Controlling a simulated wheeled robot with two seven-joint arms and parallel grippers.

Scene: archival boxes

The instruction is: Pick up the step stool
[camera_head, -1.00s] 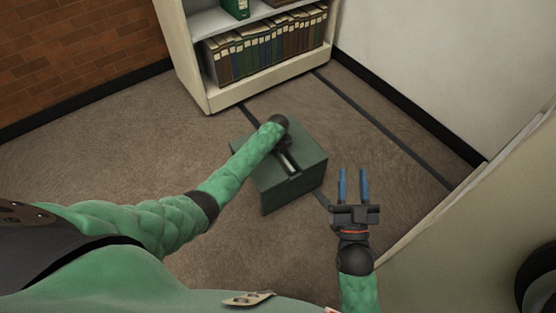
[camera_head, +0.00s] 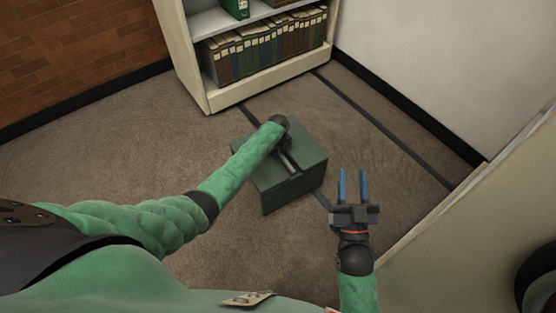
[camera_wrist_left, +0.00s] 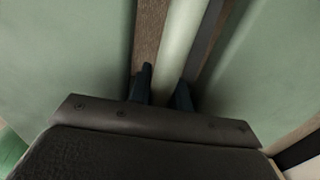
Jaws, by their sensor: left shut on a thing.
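The step stool (camera_head: 308,156) is a green, box-like stool standing on the carpet, with a slot in its top. My left gripper (camera_head: 287,160) is at the slot in the middle of its top, partly hidden by my own wrist. In the left wrist view its two dark fingers (camera_wrist_left: 164,90) are on either side of a pale green bar of the stool (camera_wrist_left: 180,45), shut on it. Carpet shows through the gaps beside the bar. My right gripper (camera_head: 355,187) has two blue fingers spread apart, open and empty, to the right of the stool.
A cream bookshelf (camera_head: 205,85) with rows of binders stands behind the stool. A pale panel (camera_head: 470,220) closes off the right side, and a white wall (camera_head: 430,70) is at the back right. Open carpet (camera_head: 120,140) lies to the left.

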